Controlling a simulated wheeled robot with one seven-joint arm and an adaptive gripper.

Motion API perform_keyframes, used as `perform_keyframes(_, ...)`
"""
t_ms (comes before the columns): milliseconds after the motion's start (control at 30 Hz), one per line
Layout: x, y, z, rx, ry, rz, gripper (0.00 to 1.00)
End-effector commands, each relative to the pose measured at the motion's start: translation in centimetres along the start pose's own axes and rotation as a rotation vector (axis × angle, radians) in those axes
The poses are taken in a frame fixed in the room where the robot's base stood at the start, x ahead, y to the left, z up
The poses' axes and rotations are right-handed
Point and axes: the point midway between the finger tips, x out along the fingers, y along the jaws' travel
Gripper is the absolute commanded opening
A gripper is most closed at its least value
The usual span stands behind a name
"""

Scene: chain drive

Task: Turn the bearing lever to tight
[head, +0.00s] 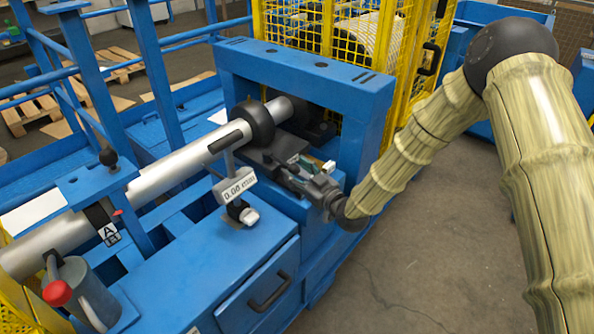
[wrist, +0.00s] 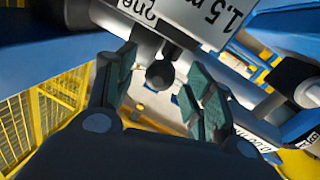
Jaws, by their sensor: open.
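In the wrist view a black ball knob (wrist: 160,75), which looks like a lever's end, shows between the two fingers, under a grey plate with lettering (wrist: 190,22). My gripper (wrist: 162,88) is open, with a green-padded finger on each side of the knob and visible gaps to it. I cannot tell how deep the knob sits between the pads. In the head view my gripper (head: 300,172) is at the blue bearing frame (head: 345,95), just right of the shaft's black collar (head: 254,122). The knob there is hidden, and the lever's setting cannot be read.
A silver shaft (head: 175,172) runs left to a second stand with its own black knob (head: 108,155). A display reading 0.00 (head: 238,187) stands close left of my gripper. A yellow mesh guard (head: 330,30) is behind. The floor (head: 430,250) at right is clear.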

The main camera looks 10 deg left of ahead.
Motion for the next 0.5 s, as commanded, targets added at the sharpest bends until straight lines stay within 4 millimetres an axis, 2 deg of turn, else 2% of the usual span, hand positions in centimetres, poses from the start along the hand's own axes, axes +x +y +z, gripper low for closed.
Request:
perform_keyframes(367, 0.51, 0.0, 0.0, 0.0, 0.0, 0.0, 0.52)
perform_keyframes(500, 0.5, 0.01, 0.0, 0.0, 0.0, 0.0, 0.29)
